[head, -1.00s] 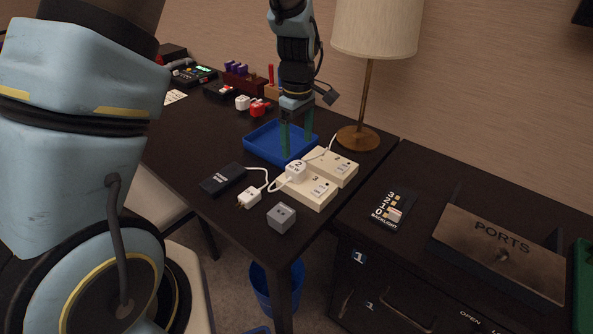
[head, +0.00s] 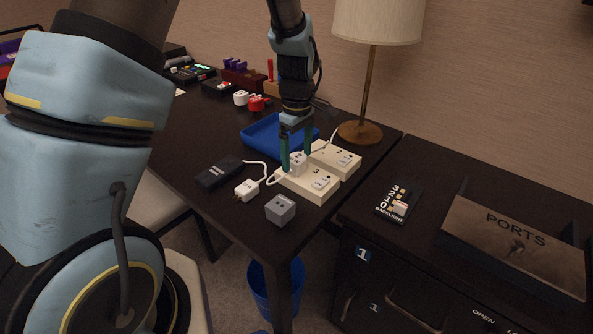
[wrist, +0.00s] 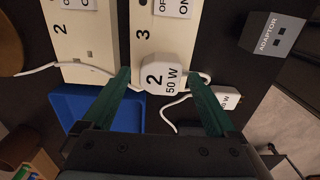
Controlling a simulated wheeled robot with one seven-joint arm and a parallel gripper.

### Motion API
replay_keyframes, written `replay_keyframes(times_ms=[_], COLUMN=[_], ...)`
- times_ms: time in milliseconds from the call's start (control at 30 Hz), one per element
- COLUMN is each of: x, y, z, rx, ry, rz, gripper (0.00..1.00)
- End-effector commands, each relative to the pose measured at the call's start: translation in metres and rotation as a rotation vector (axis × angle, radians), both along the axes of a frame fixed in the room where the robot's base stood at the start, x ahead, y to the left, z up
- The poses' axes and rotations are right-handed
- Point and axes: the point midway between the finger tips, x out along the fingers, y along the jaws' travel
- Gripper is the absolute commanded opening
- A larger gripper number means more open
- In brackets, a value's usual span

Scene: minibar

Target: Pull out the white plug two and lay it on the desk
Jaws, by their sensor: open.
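The white plug two (wrist: 165,75), marked "2" and "50 W", sits on the cream socket box marked 3 (wrist: 142,52). In the head view the plug (head: 298,158) shows between my fingers, and the socket box (head: 318,186) is partly covered by them. My gripper (head: 296,163) is open, with one green finger on each side of the plug. In the wrist view the fingertips (wrist: 158,76) flank the plug with small gaps, and I cannot tell whether either touches it. A white cord runs from the plug. The dark desk (head: 215,140) lies around the boxes.
Socket box 2 (head: 338,158) stands beside box 3. Another white plug (head: 246,189), a black box (head: 219,172) and a grey adaptor (head: 280,209) lie near the front edge. A blue tray (head: 262,134) and a lamp (head: 360,132) are behind. Some bare desk shows at left.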

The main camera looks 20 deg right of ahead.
Motion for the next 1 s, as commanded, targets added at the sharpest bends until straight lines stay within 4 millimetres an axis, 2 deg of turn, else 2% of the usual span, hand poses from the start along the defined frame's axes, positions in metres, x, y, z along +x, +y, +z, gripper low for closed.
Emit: replay_keyframes(times_ms=[33,200,1000], x=[0.0,0.0,0.0], y=[0.0,0.0,0.001], z=[-0.009,-0.018,-0.017], rx=[0.001,0.001,0.0], ry=[0.0,0.0,-0.001], rz=[0.0,0.001,-0.001], gripper=[0.93,0.93,0.93])
